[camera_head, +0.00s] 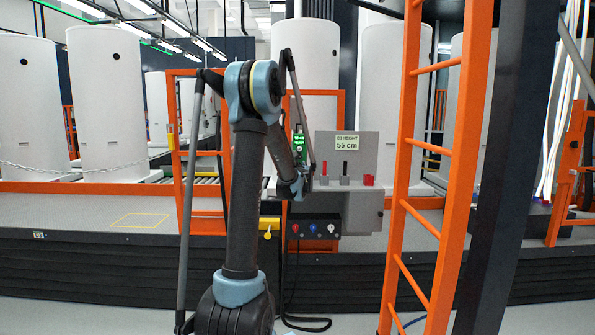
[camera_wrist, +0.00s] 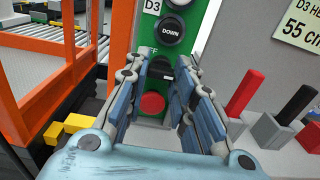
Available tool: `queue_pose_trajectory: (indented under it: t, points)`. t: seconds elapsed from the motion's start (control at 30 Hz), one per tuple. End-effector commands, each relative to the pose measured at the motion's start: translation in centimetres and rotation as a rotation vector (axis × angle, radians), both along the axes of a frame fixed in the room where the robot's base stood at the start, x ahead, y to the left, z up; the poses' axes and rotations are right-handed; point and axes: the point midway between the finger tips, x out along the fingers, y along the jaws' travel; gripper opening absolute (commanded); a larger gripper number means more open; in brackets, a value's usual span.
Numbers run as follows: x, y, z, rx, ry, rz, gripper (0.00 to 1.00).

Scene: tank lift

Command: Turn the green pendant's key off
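The green pendant (camera_wrist: 208,32) fills the upper middle of the wrist view, with a D3 label, a black DOWN button (camera_wrist: 171,29) and a red round button (camera_wrist: 153,103). A dark key switch (camera_wrist: 161,69) sits between these buttons, beside a partly hidden OFF label. My gripper (camera_wrist: 161,72) has its two blue-grey padded fingers apart, one on each side of the switch. The right fingertip is close to the key; I cannot tell if it touches. In the head view the pendant (camera_head: 299,142) hangs partly behind my arm.
A grey panel reading "55 cm" (camera_head: 346,146) stands right of the pendant, with red and black handles (camera_wrist: 295,105) on grey blocks. Orange frame posts (camera_wrist: 118,40) stand left. An orange ladder (camera_head: 455,160) stands at the right; white tanks (camera_head: 106,100) stand behind.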

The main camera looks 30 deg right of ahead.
Motion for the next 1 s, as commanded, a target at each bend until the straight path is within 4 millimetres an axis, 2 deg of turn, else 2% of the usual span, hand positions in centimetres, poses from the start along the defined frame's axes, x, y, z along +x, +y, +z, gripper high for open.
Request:
queue_pose_trajectory:
  t: [0.27, 0.6, 0.97, 1.0]
  points:
    - [0.03, 0.02, 0.02, -0.026, 0.016, 0.001, 0.00]
    - [0.03, 0.01, 0.03, -0.205, 0.126, 0.001, 0.00]
    - [0.02, -0.01, 0.03, -0.226, 0.139, 0.000, 0.00]
    - [0.02, -0.01, 0.03, -0.226, 0.139, 0.000, 0.28]
